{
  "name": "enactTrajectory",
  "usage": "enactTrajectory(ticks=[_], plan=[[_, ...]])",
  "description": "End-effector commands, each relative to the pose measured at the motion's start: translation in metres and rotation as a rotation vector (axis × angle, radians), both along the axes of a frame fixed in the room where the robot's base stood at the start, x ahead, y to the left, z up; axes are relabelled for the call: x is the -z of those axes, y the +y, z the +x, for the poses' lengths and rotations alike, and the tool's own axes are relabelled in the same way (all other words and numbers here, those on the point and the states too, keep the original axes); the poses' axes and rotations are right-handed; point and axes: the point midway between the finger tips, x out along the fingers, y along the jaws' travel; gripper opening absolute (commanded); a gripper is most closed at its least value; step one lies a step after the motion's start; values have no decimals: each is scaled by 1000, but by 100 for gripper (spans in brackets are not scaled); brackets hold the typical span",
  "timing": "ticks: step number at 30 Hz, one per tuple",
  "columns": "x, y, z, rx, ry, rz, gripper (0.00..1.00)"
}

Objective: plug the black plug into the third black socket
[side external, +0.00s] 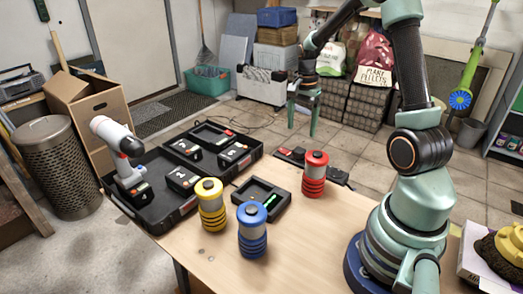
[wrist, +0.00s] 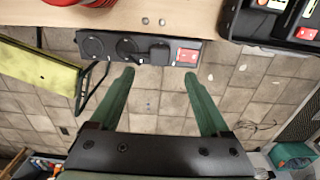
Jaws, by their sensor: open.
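A black power strip (wrist: 110,46) lies along the table's edge in the wrist view. It has two open round sockets, and a red switch (wrist: 187,56) at its right end. A blocky dark piece, which looks like the black plug (wrist: 160,53), sits between the sockets and the switch; I cannot tell how deep it is seated. The strip shows behind the red cylinder in the side view (side external: 289,155). My gripper (wrist: 164,84) is open and empty, its fingers pointing toward the strip. In the side view my gripper (side external: 304,100) hangs above and beyond the strip.
Red (side external: 314,175), yellow (side external: 211,205) and blue (side external: 252,231) ringed cylinders stand on the table (side external: 310,240). An open black case (side external: 170,215) with batteries and a white-red tool is at left. Table front is clear.

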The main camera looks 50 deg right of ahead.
Motion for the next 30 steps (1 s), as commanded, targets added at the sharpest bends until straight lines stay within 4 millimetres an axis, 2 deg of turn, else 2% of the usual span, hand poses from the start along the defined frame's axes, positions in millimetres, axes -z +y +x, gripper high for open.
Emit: enactTrajectory(ticks=[3,9,22,26,30], plan=[[-21,-1,1,0,-4,-3,80],[-38,0,0,0,-2,-1,80],[-42,2,0,-8,-3,-2,80],[-55,17,3,-97,-29,-19,80],[-84,55,5,-315,-87,-62,80]])
